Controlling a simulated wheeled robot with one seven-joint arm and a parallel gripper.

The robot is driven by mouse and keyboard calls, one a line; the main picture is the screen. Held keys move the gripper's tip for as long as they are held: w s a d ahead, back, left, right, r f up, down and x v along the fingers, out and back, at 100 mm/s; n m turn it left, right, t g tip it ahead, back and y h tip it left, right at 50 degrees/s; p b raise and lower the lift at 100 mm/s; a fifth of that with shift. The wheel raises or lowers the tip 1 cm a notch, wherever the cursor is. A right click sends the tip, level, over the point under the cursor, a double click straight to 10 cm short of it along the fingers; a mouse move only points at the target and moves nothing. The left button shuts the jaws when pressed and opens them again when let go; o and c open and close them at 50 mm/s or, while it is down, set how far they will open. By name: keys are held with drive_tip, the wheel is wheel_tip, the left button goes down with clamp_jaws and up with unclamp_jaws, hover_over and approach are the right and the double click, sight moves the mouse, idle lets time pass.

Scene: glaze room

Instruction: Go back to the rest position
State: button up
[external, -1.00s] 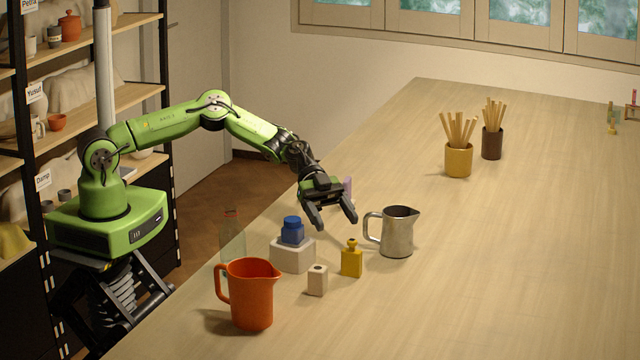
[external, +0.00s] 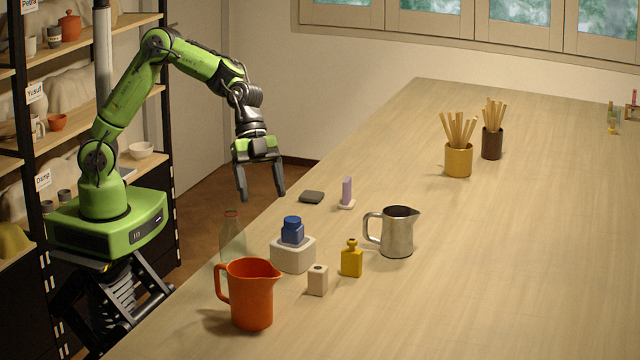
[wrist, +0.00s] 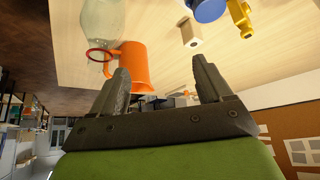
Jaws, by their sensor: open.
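My gripper (external: 262,196) is open and empty, pointing down, near the table's left edge and above its level in the external view.
Pots of sticks (external: 458,160) stand farther back.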

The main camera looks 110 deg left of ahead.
drive_tip(key=s+a+r+n+y, duration=0.1)
drive_tip(key=s+r+n+y, duration=0.1)
drive_tip(key=s, duration=1.3)
drive_tip(key=s+a+r+n+t+y, duration=0.1)
drive_tip(key=s+r+n, duration=0.4)
drive_tip(key=s, duration=1.1)
drive_tip(key=shift+s+a+r+n+y, duration=0.2)
drive_tip(key=shift+a+n+y, duration=0.25)
drive_tip(key=shift+n+y, duration=0.5)
